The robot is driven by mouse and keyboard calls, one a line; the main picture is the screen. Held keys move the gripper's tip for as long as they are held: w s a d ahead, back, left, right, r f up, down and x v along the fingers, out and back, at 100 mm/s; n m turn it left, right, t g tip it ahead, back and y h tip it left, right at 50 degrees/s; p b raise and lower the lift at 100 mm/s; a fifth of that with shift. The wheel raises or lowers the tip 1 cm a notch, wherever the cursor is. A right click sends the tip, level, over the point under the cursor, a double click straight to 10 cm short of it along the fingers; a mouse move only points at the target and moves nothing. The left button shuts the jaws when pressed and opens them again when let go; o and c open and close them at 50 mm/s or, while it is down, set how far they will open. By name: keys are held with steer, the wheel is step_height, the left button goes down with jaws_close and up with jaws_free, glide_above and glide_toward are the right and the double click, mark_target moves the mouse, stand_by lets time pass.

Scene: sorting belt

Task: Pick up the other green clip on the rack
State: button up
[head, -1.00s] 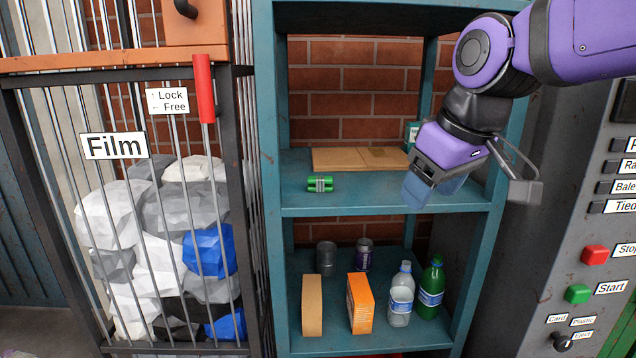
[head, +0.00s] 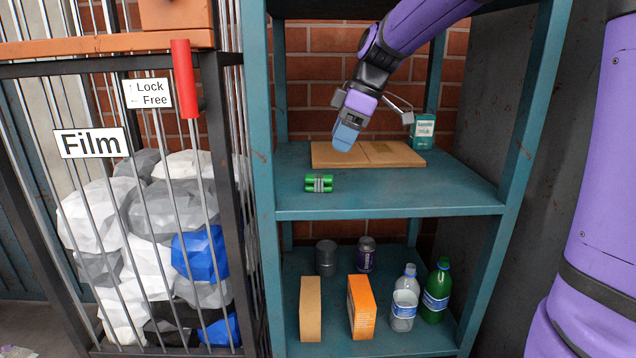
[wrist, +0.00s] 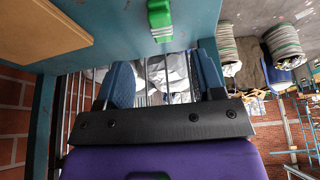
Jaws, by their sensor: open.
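A green clip (head: 319,183) with a grey middle band lies on the upper shelf (head: 400,205), near its front left. It also shows at the top of the wrist view (wrist: 160,18). My gripper (head: 345,136) is above the same shelf, behind and to the right of the clip, over a flat cardboard piece. In the wrist view my gripper (wrist: 160,82) has its two blue fingers apart with nothing between them. The clip is beyond the fingers and apart from them.
The flat cardboard (head: 400,154) and a teal carton (head: 423,131) are at the shelf's back. Rack posts (head: 535,100) stand at both sides. The lower shelf holds an orange box (head: 361,306), bottles and cans. The barred Film cage (head: 150,230) stands left. The shelf's front right is clear.

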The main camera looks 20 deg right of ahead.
mark_target(318, 190)
steer(key=x, duration=0.9)
steer(key=shift+a+f, duration=0.15)
steer(key=shift+f, duration=0.25)
steer(key=c, duration=1)
